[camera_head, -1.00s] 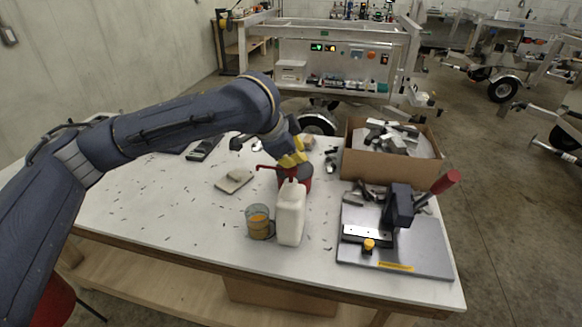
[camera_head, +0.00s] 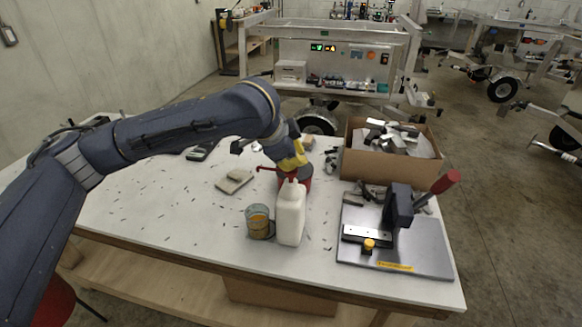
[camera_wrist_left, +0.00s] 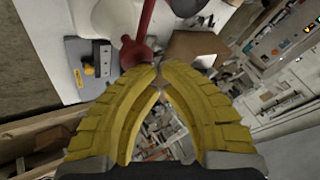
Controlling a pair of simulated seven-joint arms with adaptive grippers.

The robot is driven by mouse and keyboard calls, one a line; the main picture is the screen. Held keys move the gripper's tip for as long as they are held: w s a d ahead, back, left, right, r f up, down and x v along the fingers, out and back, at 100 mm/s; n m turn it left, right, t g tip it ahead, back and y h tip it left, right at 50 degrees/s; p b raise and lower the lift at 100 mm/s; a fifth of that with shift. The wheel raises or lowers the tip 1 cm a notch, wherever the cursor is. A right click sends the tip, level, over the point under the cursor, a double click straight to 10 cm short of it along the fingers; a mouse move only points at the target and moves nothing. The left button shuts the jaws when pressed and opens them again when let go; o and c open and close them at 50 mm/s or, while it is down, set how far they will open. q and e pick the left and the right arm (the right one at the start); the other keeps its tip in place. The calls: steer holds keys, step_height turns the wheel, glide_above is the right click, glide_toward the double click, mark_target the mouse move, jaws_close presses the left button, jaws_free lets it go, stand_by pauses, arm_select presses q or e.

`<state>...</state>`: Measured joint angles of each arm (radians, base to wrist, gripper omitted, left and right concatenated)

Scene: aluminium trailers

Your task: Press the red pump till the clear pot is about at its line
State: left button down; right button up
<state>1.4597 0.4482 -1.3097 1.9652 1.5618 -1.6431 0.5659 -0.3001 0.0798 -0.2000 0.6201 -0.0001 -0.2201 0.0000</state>
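The red pump (camera_head: 275,170) shows above the white bottle (camera_head: 290,216), with its thin spout pointing left over the clear pot. The pot (camera_head: 258,222) stands left of the bottle and holds amber liquid in its lower part; I cannot make out its line. My left gripper (camera_head: 296,164) is just behind and above the bottle top, at the pump. In the left wrist view its yellow fingertips (camera_wrist_left: 160,70) are together with nothing seen between them, close to the red pump head (camera_wrist_left: 136,52). Whether they touch it is unclear. My right gripper is not in view.
A cardboard box (camera_head: 385,165) of metal parts stands at the back right. A grey plate (camera_head: 420,245) with a red-handled lever tool is at the front right. A small pale block (camera_head: 235,181) lies left of the gripper.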

arm_select(q)
steer(key=shift+f, duration=0.75)
stand_by(0.5)
steer(key=shift+r, duration=0.1)
stand_by(0.3)
steer(key=shift+r, duration=1.55)
steer(key=shift+r, duration=2.5)
